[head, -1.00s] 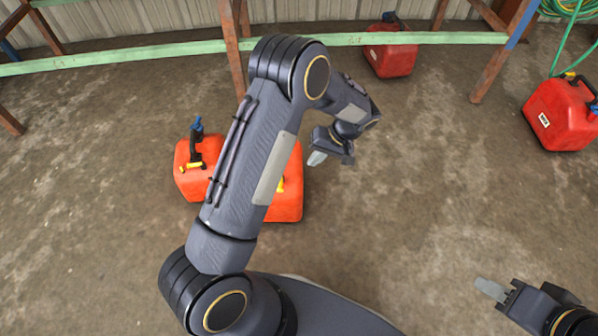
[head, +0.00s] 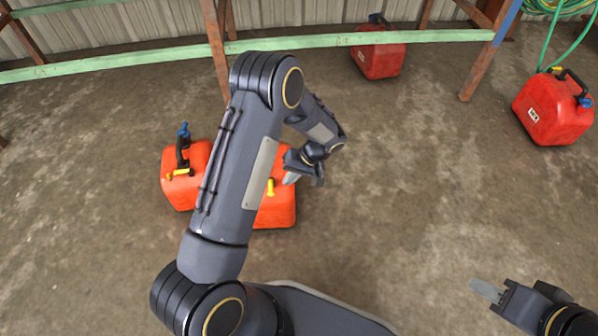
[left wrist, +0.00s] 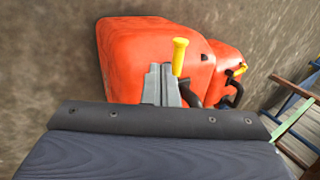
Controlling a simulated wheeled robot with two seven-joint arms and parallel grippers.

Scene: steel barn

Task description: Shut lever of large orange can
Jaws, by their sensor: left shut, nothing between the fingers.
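An orange can (head: 277,208) stands on the floor, partly hidden behind my left arm in the head view. It fills much of the left wrist view (left wrist: 140,45), where its yellow lever (left wrist: 180,55) sticks up from the can. The lever's yellow end also shows in the head view (head: 270,187). My left gripper (head: 290,179) is shut and empty. Its fingers (left wrist: 160,80) appear just left of the lever in the left wrist view; I cannot tell whether they touch it. My right gripper (head: 484,289) is at the lower right, away from the cans, and its opening is unclear.
A second orange can (head: 185,175) with a black handle and blue cap stands close beside the first, to the left. Red cans stand at the back (head: 380,55) and right (head: 552,110). A green rail (head: 120,67) crosses behind. Floor right of the left gripper is clear.

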